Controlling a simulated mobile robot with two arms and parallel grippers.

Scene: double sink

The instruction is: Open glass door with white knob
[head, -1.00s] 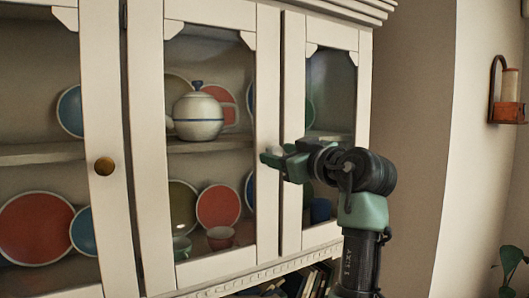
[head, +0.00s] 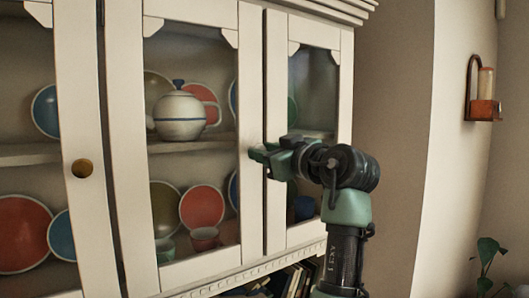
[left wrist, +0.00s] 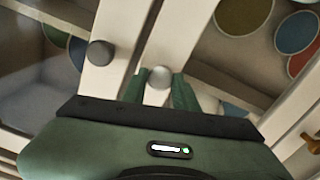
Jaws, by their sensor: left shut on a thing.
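The white cabinet has several glass doors. The middle glass door (head: 249,85) shows a teapot and plates behind its pane and looks shut or nearly so. In the left wrist view a pale white knob (left wrist: 160,77) sits on that door's stile, between my left gripper's green fingers (left wrist: 174,92). In the head view my left gripper (head: 258,158) is at this door's right edge, shut on the knob, which the fingers hide there. A dark grey knob (left wrist: 101,53) is on the neighbouring door's stile. My right gripper is not in view.
The left door has a brass knob (head: 82,168). The narrow right door (head: 312,75) stands just behind my gripper. A teapot (head: 181,114) and plates are inside. Books (head: 293,280) are below. A wall sconce (head: 483,95) and a plant (head: 490,252) are to the right.

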